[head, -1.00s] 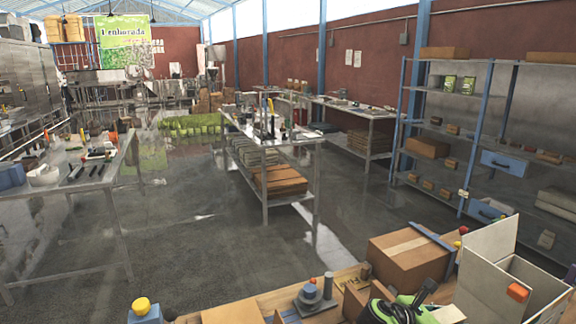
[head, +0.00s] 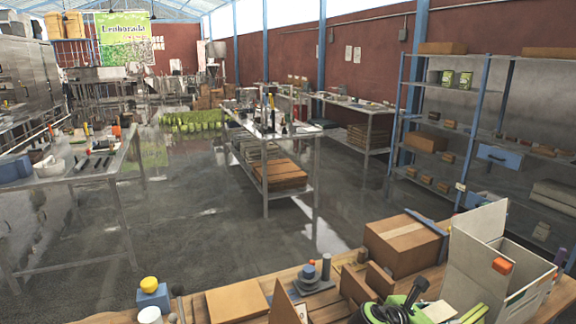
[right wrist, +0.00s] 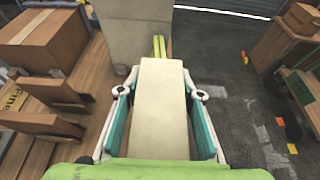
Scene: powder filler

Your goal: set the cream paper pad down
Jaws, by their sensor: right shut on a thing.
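The cream paper pad (right wrist: 161,95) lies lengthwise between the teal-lined fingers of my right gripper (right wrist: 162,112) in the right wrist view. The gripper is shut on its two sides, and the pad's far end points towards a pale carton. In the head view, my green and black right gripper (head: 412,297) is at the bottom edge, with a pale part of the pad (head: 440,311) just right of it. I cannot tell whether the pad touches the tabletop. My left gripper is not in view.
The wooden table (head: 195,306) holds a cardboard box (head: 405,247), an open white carton (head: 474,255), upright brown pieces (head: 380,279) and a blue block with a yellow knob (head: 152,298). Thin green sticks (right wrist: 159,45) lie just beyond the pad.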

